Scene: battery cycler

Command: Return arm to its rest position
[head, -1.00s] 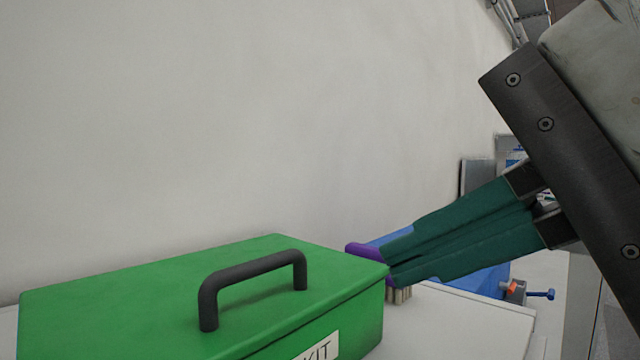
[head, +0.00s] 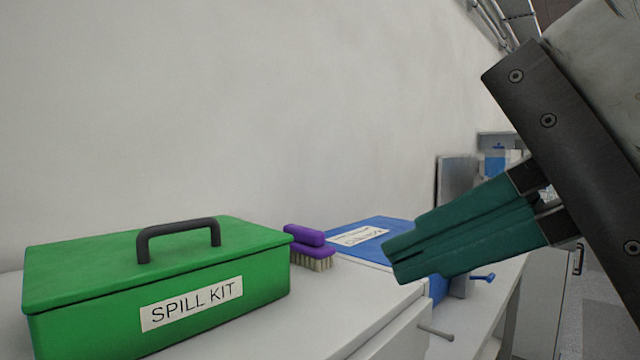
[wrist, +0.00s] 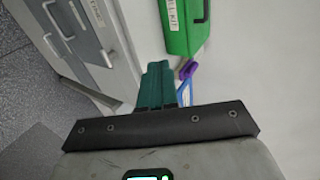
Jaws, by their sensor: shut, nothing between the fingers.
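My gripper (head: 391,266) has dark green fingers pressed together, with nothing between them. In the head view it points left from the right side, in front of the blue box and apart from the green box. It also shows in the wrist view (wrist: 158,66), its fingers beside the counter edge. The rest position itself is not marked in either view.
A green spill kit box (head: 80,275) with a dark handle stands on the white counter (head: 345,312). A purple brush (head: 304,236) and a blue labelled box (head: 375,226) stand beside it. A drawer (head: 385,340) sticks out below. Grey floor (wrist: 25,90) lies left in the wrist view.

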